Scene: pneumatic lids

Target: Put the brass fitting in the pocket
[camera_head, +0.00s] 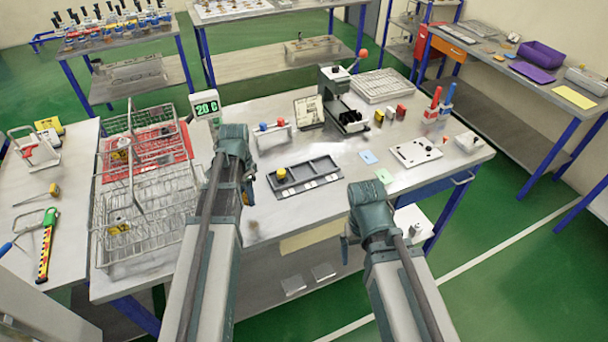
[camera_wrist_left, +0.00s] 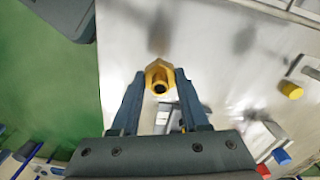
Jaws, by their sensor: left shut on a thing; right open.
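My left gripper (camera_wrist_left: 160,82) is shut on the brass fitting (camera_wrist_left: 159,70), a gold hex-shaped piece with a dark bore, held above the bare tabletop. In the head view the left gripper (camera_head: 247,190) is mostly hidden by its own wrist, and the fitting cannot be seen there. A dark grey tray with pockets (camera_head: 318,164) lies to its right on the table; a yellow round piece (camera_head: 281,173) sits in its left pocket. The piece also shows in the left wrist view (camera_wrist_left: 291,90). My right gripper (camera_head: 349,240) is open at the table's front edge, partly hidden by its wrist.
Wire baskets (camera_head: 140,225) stand left of my left arm. A green-lit display (camera_head: 206,106) and a small rack with red and blue knobs (camera_head: 272,136) stand behind it.

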